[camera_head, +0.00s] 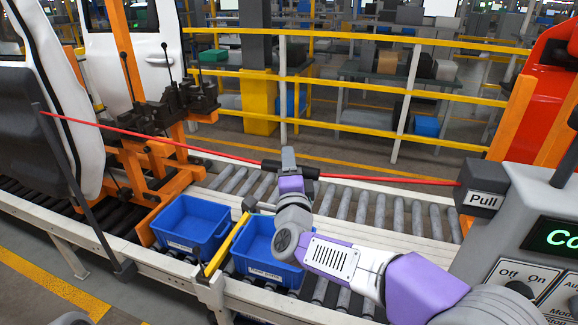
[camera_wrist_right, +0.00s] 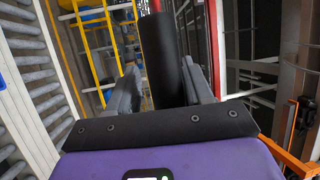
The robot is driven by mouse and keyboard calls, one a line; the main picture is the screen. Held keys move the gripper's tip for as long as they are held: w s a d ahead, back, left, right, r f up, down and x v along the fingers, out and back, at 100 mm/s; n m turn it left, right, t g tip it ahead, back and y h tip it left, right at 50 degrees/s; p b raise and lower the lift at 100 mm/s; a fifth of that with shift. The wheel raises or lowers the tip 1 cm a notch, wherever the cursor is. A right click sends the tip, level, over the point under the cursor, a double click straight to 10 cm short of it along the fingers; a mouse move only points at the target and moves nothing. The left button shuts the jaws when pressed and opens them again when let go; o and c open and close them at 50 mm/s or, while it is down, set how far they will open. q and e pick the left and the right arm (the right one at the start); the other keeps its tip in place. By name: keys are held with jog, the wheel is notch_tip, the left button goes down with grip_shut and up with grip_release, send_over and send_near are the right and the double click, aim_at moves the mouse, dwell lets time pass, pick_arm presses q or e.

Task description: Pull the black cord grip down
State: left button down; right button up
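The black cord grip (camera_head: 270,165) is a dark sleeve on the red cord (camera_head: 385,178), which runs from a post at left to the "Pull" box (camera_head: 483,200) at right. My right gripper (camera_head: 289,158) is at the grip, reaching up from below and covering its middle. In the right wrist view the black grip (camera_wrist_right: 162,60) stands between the two fingers of my right gripper (camera_wrist_right: 162,82). The fingers lie close to its sides, and I cannot tell whether both touch it. The cord is slightly bent at the grip. My left gripper is not in view.
Two blue bins (camera_head: 193,222) stand on the roller conveyor (camera_head: 370,208) below the cord. A control panel (camera_head: 535,240) is close on the right. A white car door (camera_head: 65,95) on an orange carrier (camera_head: 150,165) is at left. Yellow railings (camera_head: 350,87) run behind.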

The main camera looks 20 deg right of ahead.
jog(key=shift+o, duration=0.6)
jog(key=shift+f, duration=0.15)
jog(key=b+v, duration=0.1)
jog(key=v, duration=0.6)
jog(key=shift+s, duration=0.25)
